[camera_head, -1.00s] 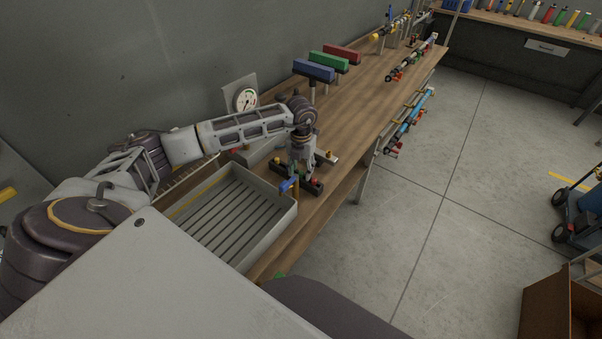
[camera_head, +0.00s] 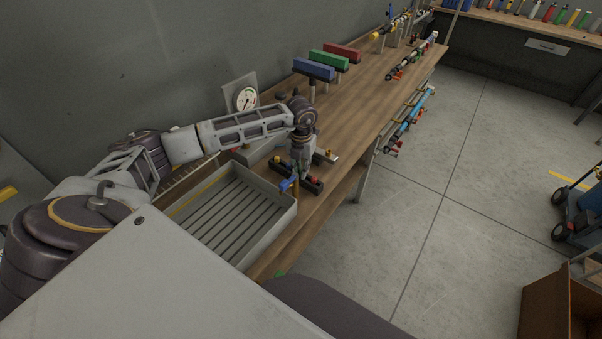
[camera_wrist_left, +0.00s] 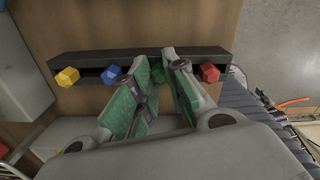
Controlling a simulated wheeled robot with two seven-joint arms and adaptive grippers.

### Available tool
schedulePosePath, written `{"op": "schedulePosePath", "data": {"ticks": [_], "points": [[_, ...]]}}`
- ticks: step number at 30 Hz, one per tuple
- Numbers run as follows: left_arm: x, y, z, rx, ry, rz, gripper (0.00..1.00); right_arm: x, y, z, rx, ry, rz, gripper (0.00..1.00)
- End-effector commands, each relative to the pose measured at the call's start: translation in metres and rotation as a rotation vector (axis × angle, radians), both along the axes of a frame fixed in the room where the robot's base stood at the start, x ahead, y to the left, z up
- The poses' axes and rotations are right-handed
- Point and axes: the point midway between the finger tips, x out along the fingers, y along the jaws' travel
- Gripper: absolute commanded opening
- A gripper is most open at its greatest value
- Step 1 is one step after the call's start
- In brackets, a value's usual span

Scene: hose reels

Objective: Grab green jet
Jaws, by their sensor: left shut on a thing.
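The green jet (camera_wrist_left: 158,73) sits in a dark rack (camera_wrist_left: 215,56) between a blue jet (camera_wrist_left: 110,74) and a red jet (camera_wrist_left: 209,73), with a yellow jet (camera_wrist_left: 67,76) at the left end. My left gripper (camera_wrist_left: 157,66) is shut on the green jet, its green-padded fingers on either side. Much of the jet is hidden by the fingers. In the head view, my left gripper (camera_head: 302,174) points down at the rack, beside the red jet (camera_head: 315,181), and the green jet is hidden there. My right gripper is not in view.
A grey slatted tray (camera_head: 285,215) stands beside the rack on the wooden bench (camera_head: 355,108). A gauge (camera_head: 245,99) stands behind my arm. Blue, green and red blocks (camera_head: 328,61) stand raised farther along. A blue-handled thing (camera_head: 289,184) is close to the gripper.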

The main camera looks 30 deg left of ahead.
Motion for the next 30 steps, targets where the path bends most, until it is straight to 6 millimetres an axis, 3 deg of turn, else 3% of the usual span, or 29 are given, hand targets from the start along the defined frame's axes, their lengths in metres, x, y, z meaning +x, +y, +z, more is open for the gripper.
{"op": "schedulePosePath", "data": {"ticks": [13,30], "points": [[0.001,0.001,0.013,0.001,-0.001,0.001,0.03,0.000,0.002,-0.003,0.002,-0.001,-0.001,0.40],[0.000,0.000,0.089,0.000,-0.001,0.001,0.03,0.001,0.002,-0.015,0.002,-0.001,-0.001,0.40]]}}
